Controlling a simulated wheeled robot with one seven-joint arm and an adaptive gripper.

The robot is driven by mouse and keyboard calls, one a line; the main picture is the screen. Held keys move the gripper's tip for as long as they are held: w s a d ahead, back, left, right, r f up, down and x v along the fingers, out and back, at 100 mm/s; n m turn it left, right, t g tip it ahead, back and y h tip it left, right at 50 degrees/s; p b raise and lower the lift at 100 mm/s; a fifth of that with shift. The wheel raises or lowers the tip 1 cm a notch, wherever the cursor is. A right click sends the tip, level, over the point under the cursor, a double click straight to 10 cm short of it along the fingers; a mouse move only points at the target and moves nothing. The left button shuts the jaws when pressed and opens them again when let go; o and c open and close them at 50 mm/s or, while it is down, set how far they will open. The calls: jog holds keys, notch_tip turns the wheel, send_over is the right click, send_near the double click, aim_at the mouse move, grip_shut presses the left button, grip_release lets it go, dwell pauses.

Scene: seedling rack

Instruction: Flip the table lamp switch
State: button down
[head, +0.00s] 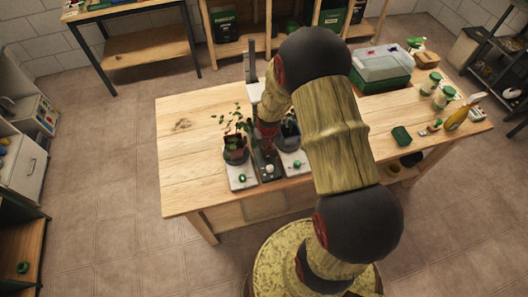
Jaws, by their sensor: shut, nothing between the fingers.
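A slim upright fixture, which looks like the table lamp (252,68), stands at the back of the wooden table, with a dark post and a pale part near its foot. My arm hides part of it. A dark narrow base (265,171) lies at the table's front between two pale plates and bears a small white knob (269,169), possibly the switch. My gripper (266,148) points down just behind this knob, between two potted plants. It is shut and empty. I cannot tell whether it touches the base.
A potted seedling (236,150) stands left of my gripper and another (290,133) right of it, partly behind my arm. Pale plates with green knobs lie in front. The table's left (187,150) is clear.

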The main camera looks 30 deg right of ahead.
jog(key=shift+f, duration=0.2)
jog(key=shift+r, duration=0.15)
jog(key=shift+r+p, duration=2.25)
jog(key=shift+r, duration=1.15)
